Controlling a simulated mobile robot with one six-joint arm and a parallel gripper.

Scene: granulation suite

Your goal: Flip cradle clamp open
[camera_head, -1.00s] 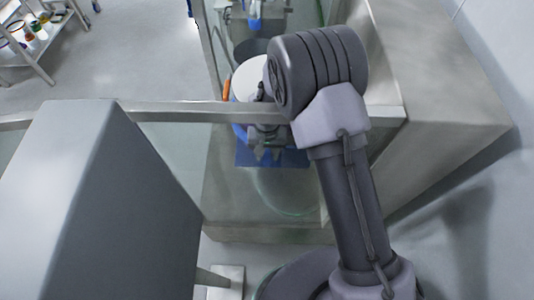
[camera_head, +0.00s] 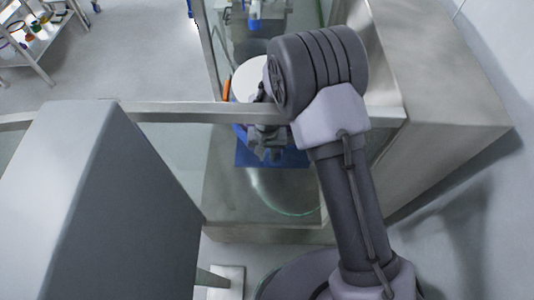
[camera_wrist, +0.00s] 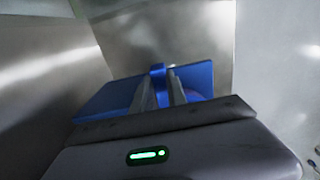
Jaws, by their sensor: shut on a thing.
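The blue cradle (camera_head: 245,155) sits on the metal surface inside the glass-fronted enclosure, partly behind my arm. In the wrist view its blue plate (camera_wrist: 112,98) spreads to both sides of my fingers. A narrow upright blue piece, which looks like the cradle clamp (camera_wrist: 158,69), shows between my two fingers. My gripper (camera_wrist: 162,88) is shut on it. In the head view my gripper (camera_head: 268,152) is over the cradle, and the contact is too small to make out. The lower part of the clamp is hidden by my fingers and gripper body.
A metal rail (camera_head: 180,111) crosses in front of the enclosure, close to my arm. A white round-topped vessel (camera_head: 250,78) with an orange part (camera_head: 226,90) stands behind. A metal wall (camera_head: 430,90) bounds the right. Open floor (camera_head: 130,50) lies at the back left.

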